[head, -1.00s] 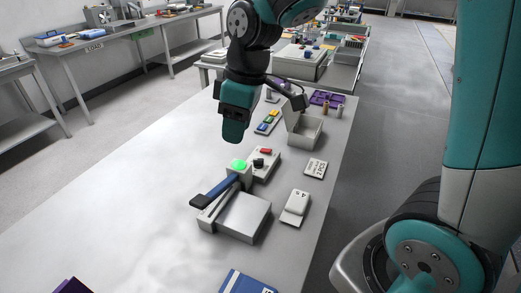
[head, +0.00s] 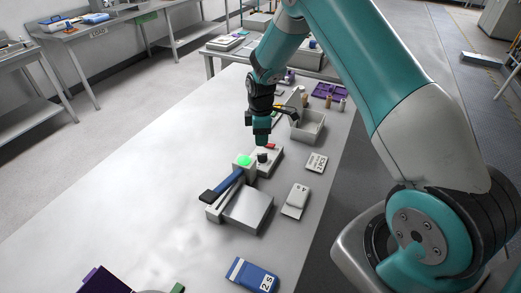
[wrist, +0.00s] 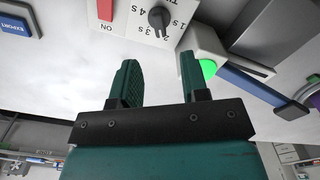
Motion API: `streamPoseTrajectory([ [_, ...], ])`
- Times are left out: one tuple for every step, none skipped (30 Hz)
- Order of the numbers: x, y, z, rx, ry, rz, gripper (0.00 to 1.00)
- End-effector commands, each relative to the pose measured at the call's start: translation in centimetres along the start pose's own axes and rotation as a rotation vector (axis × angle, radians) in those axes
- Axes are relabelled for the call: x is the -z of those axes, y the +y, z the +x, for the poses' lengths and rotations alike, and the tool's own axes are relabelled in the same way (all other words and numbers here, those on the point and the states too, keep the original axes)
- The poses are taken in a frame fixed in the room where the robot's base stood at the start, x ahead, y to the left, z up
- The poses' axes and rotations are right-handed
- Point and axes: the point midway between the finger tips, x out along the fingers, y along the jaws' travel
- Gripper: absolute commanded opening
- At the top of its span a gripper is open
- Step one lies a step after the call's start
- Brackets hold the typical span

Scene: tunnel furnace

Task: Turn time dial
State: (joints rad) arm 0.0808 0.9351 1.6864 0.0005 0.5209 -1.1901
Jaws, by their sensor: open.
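The time dial (wrist: 157,17) is a black knob on a pale panel marked with several second values, printed upside down at the top of the wrist view. In the head view the dial (head: 262,157) sits on a small pale control box (head: 269,168). My gripper (wrist: 158,75) is open and empty, its two teal fingers pointing towards the panel with the knob beyond and between them. The fingers do not appear to touch it. In the head view my gripper (head: 262,140) is just above and behind the dial. I cannot tell which mark the dial points to.
A red switch (wrist: 106,9) is beside the dial. A press-like device with a lit green light (head: 244,160), a blue lever (head: 221,187) and a grey block (head: 249,209) stands close in front. An open grey box (head: 308,127) is behind. The table's left side is clear.

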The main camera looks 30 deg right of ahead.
Motion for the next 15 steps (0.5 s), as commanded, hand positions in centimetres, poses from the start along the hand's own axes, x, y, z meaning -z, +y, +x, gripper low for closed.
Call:
streamPoseTrajectory([
  [0.0, -0.1, 1.0, 0.005, -0.002, 0.0, 0.41],
  [0.0, -0.1, 1.7, 0.005, -0.002, 0.0, 0.41],
  [-0.1, -0.1, 2.6, 0.005, -0.002, 0.0, 0.41],
  [0.0, -0.1, 3.2, 0.004, -0.001, 0.0, 0.41],
  [0.0, -0.1, 3.8, 0.004, -0.001, 0.0, 0.41],
  [0.0, -0.1, 4.6, 0.003, -0.001, 0.0, 0.41],
  [0.0, -0.1, 5.1, 0.003, -0.001, 0.0, 0.41],
  [0.0, -0.1, 5.6, 0.003, -0.001, 0.0, 0.41],
  [0.0, 0.0, 6.1, 0.002, 0.0, 0.0, 0.41],
  [0.0, 0.0, 6.5, 0.002, 0.0, 0.0, 0.41],
  [0.0, 0.0, 6.8, 0.001, 0.0, 0.0, 0.41],
  [0.0, 0.0, 7.2, 0.001, 0.0, 0.001, 0.41],
  [0.0, 0.0, 7.5, 0.0, 0.0, 0.001, 0.41],
  [0.0, 0.0, 7.6, 0.0, 0.0, 0.001, 0.41],
  [0.0, 0.0, 7.9, 0.0, 0.0, 0.001, 0.41],
])
